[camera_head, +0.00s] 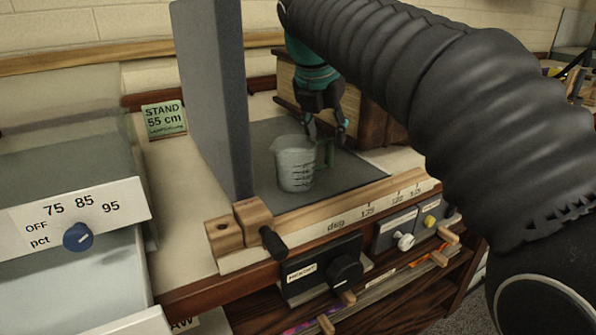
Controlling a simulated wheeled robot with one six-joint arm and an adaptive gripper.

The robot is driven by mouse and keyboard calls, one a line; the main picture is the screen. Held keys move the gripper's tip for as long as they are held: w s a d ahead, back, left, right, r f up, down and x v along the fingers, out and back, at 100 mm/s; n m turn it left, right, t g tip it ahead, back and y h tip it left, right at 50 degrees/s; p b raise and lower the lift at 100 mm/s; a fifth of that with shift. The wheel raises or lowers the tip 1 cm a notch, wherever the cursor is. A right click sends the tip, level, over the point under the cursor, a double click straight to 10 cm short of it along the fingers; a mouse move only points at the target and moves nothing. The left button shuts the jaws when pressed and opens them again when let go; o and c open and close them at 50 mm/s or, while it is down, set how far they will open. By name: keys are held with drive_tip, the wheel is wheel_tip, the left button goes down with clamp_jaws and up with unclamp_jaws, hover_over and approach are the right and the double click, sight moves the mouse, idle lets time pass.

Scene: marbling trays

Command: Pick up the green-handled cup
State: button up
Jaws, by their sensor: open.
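The cup (295,165) is a pale grey measuring cup with dark markings and a green handle (328,153) on its right side. It stands upright on a dark grey mat (267,193). My gripper (326,137) points down at the handle, with its two fingers apart near the handle's top. I cannot tell whether the fingers touch the handle. Nothing is held.
A tall grey panel (212,95) stands just left of the cup. A brown wooden box (372,120) stands behind my gripper. A wooden rail (330,216) with a dark-handled clamp (272,242) runs along the front. A green sign (164,119) is at the left.

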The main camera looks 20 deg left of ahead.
drive_tip(key=shift+d+b+x, duration=0.15)
drive_tip(key=shift+b+x, duration=0.2)
drive_tip(key=shift+x, duration=1)
drive_tip(key=shift+d+b+x, duration=0.1)
drive_tip(key=shift+b+x, duration=0.25)
drive_tip(key=shift+x, duration=1.05)
drive_tip(key=shift+s, duration=0.1)
clamp_jaws()
